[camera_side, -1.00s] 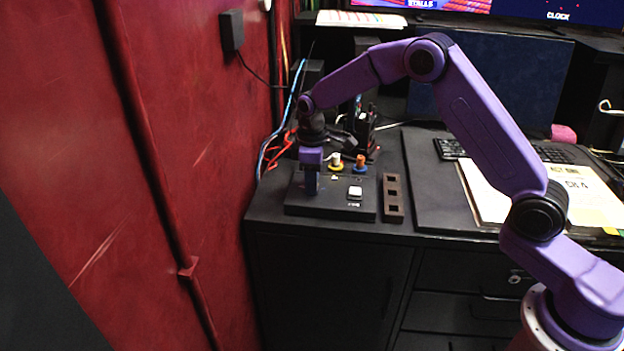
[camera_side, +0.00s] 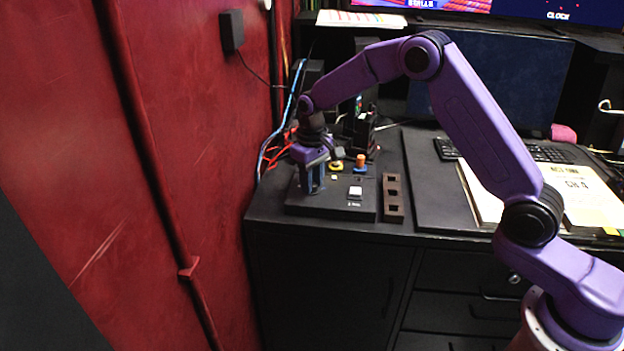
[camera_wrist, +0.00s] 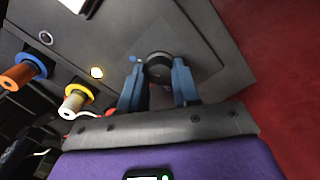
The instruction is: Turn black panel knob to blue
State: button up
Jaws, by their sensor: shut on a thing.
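The black panel (camera_side: 340,210) lies on the cabinet top. Its dark round knob (camera_wrist: 158,66) shows in the wrist view between my fingertips. My gripper (camera_side: 313,188) points down over the panel's left part, and its blue fingers also show in the wrist view (camera_wrist: 158,88). They are shut on the knob, one on each side. A small blue mark (camera_wrist: 133,58) sits on the panel beside the knob. The way the knob points cannot be made out. In the side view the fingers hide the knob.
An orange peg on a blue ring (camera_side: 360,163) and a pale peg on a yellow ring (camera_wrist: 75,102) stand close to my gripper. A white button (camera_side: 355,191) is on the panel. A brown slotted block (camera_side: 393,198) lies to the right. The red wall is close on the left.

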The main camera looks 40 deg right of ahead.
jog(key=shift+r, duration=0.1)
dwell(0.4)
jog(key=o, duration=1.1)
jog(key=shift+c, duration=0.2)
notch_tip(320, 180, up, 17)
jog(key=shift+r, duration=0.2)
